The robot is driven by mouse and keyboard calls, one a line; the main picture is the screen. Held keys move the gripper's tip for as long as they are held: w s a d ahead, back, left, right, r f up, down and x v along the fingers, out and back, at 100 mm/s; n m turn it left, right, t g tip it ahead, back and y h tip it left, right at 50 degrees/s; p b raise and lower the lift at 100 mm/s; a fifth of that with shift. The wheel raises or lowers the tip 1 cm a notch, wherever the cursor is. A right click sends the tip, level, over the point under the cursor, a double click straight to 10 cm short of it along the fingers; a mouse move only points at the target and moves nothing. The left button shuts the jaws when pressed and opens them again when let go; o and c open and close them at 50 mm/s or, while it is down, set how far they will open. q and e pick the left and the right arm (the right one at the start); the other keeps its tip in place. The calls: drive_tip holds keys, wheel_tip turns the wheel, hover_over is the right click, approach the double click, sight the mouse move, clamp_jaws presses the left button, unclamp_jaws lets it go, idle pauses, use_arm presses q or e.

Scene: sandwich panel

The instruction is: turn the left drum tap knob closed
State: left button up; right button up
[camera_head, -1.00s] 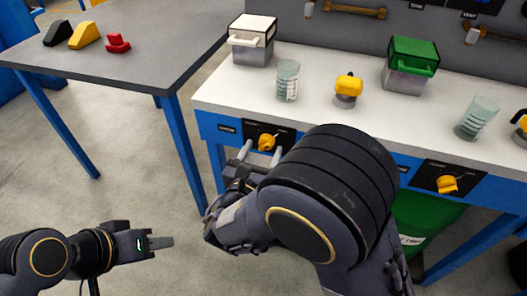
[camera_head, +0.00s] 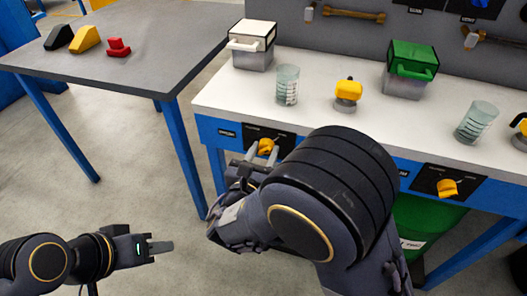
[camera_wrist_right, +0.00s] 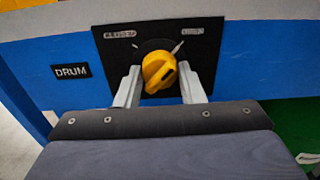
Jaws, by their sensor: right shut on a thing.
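The left drum tap knob (camera_head: 266,146) is yellow and sits on a black plate on the blue front panel of the bench; it also shows in the right wrist view (camera_wrist_right: 158,70). The plate reads CLOSED at upper left and OPEN at upper right. The knob's raised bar looks tilted towards upper right, on the OPEN side. My right gripper (camera_wrist_right: 159,82) is shut on the knob, one finger on each side; in the head view (camera_head: 262,154) its arm covers part of the panel. My left gripper (camera_head: 160,247) hangs over the floor, seen edge-on, away from the bench.
A second yellow knob (camera_head: 447,188) sits further right on the panel. A white-lidded box (camera_head: 253,58), beakers (camera_head: 287,86), a yellow-topped item (camera_head: 348,92) and a green-lidded box (camera_head: 405,84) stand on the bench. A grey table (camera_head: 150,60) is at left. The floor between is clear.

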drive_tip(key=shift+r+n+p, duration=0.2)
drive_tip(key=shift+n+p, duration=0.2)
drive_tip(key=shift+p, duration=0.3)
drive_tip(key=n+p, duration=1.1)
drive_tip(key=p, duration=0.3)
drive_tip(key=shift+d+p, duration=0.1)
drive_tip(key=shift+p, duration=0.25)
drive_tip(key=n+p, duration=0.2)
drive_tip(key=n, duration=0.1)
drive_tip(key=shift+n+p, duration=0.3)
drive_tip(key=shift+p, duration=0.05)
drive_tip(key=shift+f+n+p, duration=0.1)
drive_tip(key=shift+n+p, duration=0.6)
drive_tip(key=shift+n, duration=0.4)
drive_tip(key=o, duration=1)
